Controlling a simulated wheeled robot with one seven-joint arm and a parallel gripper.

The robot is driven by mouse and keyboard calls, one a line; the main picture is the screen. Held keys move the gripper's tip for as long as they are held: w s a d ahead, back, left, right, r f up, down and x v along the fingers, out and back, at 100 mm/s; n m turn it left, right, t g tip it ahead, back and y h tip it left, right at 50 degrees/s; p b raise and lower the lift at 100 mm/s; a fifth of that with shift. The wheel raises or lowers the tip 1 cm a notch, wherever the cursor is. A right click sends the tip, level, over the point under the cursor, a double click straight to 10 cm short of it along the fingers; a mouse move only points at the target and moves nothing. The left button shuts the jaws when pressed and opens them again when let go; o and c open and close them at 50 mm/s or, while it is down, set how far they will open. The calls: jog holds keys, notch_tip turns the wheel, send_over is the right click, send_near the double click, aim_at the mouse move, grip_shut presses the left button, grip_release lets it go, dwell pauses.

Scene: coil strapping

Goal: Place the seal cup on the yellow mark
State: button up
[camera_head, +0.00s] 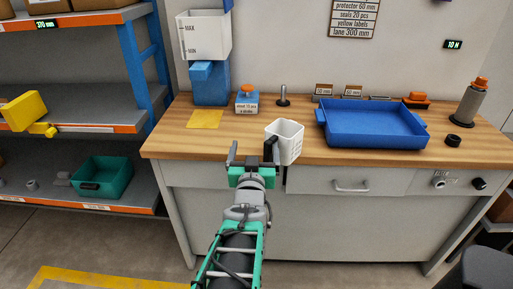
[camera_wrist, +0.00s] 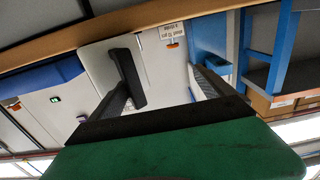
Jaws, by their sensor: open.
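The white seal cup (camera_head: 286,142) is near the front edge of the wooden bench, looking slightly tilted in the head view. The yellow mark (camera_head: 205,119) is a flat square on the bench top to the left, in front of the blue dispenser. My gripper (camera_head: 252,153) is open at the bench's front edge, left of the cup. Its right finger overlaps the cup's left side in the picture; I cannot tell whether they touch.
A blue tray (camera_head: 370,128) fills the bench's right middle. A blue dispenser (camera_head: 210,84) with a white bin stands behind the mark. A blue and orange item (camera_head: 247,100) and a metal post (camera_head: 284,96) stand near the back. Shelving (camera_head: 80,120) is at left.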

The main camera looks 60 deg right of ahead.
grip_shut()
dwell(0.8)
